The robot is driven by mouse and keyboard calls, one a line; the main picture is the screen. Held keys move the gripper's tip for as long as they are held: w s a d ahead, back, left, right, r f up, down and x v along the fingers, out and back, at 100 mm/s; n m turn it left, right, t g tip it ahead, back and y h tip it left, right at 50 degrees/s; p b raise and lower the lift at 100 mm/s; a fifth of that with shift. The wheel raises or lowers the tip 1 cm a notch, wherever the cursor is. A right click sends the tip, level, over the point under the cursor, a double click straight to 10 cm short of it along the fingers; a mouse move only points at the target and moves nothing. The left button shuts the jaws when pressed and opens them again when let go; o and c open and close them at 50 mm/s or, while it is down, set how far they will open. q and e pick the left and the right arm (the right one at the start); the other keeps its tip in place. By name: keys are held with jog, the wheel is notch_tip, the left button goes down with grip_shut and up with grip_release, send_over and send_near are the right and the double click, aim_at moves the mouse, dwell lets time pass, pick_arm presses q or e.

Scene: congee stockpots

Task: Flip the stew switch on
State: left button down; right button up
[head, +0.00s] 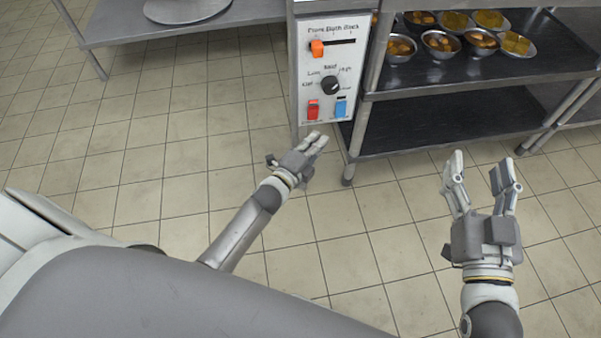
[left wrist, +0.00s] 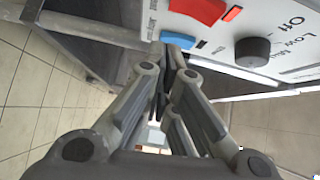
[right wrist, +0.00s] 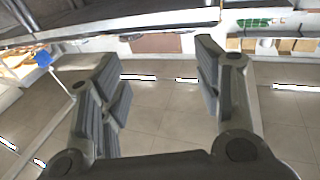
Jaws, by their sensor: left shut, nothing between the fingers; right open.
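A white control panel (head: 328,60) holds a red rocker switch (head: 313,110) at lower left and a blue rocker switch (head: 341,107) at lower right. Their small labels are too blurred to tell which is the stew switch. The left wrist view also shows the red switch (left wrist: 198,10) and the blue switch (left wrist: 178,40) close beyond the fingers. My left gripper (head: 317,139) is shut and empty, just below the panel's lower edge and apart from the switches in the head view. My right gripper (head: 480,170) is open and empty over the floor to the right.
The panel also has a black dial (head: 330,86) and an orange slider (head: 317,48). A dark metal shelf rack (head: 430,120) with bowls of food (head: 440,43) stands right of the panel. A steel table (head: 120,25) is at upper left. Tiled floor (head: 160,140) is clear.

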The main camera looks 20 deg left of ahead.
pick_arm(q)
jog(key=s+a+f+p, duration=0.1)
jog(key=s+a, duration=0.1)
jog(key=s, duration=0.7)
jog(key=shift+p, duration=0.35)
pick_arm(e)
notch_tip(320, 180, down, 9)
jog(key=s+d+g+h, duration=0.1)
jog(key=g, duration=0.4)
jog(key=shift+s+d+r+h, duration=0.15)
jog(key=shift+s+r+h, duration=0.05)
jog(key=shift+h, duration=0.2)
pick_arm(q)
jog(key=shift+a, duration=0.1)
